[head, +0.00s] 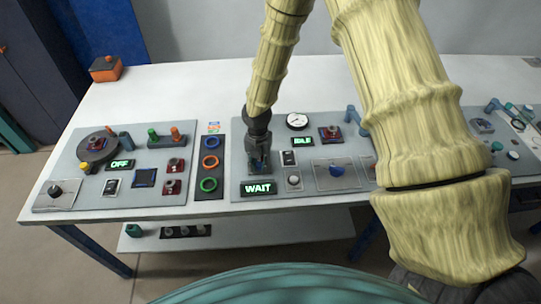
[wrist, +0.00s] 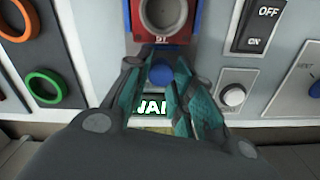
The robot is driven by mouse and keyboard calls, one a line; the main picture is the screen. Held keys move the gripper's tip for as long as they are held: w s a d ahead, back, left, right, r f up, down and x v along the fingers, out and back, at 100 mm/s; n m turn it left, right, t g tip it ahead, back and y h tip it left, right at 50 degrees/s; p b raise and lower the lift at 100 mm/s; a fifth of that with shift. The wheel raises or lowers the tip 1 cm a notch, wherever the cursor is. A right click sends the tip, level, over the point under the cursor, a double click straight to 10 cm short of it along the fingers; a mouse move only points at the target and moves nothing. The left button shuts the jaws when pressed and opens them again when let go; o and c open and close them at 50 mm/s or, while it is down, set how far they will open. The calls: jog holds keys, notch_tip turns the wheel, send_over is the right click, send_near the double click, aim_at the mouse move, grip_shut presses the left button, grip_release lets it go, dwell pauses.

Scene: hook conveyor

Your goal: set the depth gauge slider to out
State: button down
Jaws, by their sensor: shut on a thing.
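My gripper (head: 259,166) is over the middle panel (head: 238,185), just above the lit WAIT display (head: 258,188). In the wrist view its teal fingers (wrist: 160,78) are closed around a round blue knob (wrist: 161,75). Behind the knob is a blue and red housing with a grey round socket (wrist: 163,14). The knob may be the slider's handle, but the frames show no readable depth gauge label. Most of the slider's track is hidden by my gripper. The WAIT display (wrist: 150,104) is partly covered by the fingers.
A strip of blue, orange and green rings (head: 209,184) is left of my gripper. A rocker switch (head: 288,158) and a round white knob (head: 293,180) are close on the right. A dial (head: 297,121) and IDLE display (head: 303,141) stand behind.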

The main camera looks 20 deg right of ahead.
jog(key=shift+s+a, duration=0.1)
jog(key=shift+s, duration=0.2)
jog(key=c, duration=1.2)
grip_release()
jog(key=shift+s, duration=0.1)
jog(key=shift+r, duration=0.3)
notch_tip(320, 180, up, 11)
jog(key=shift+r, duration=0.2)
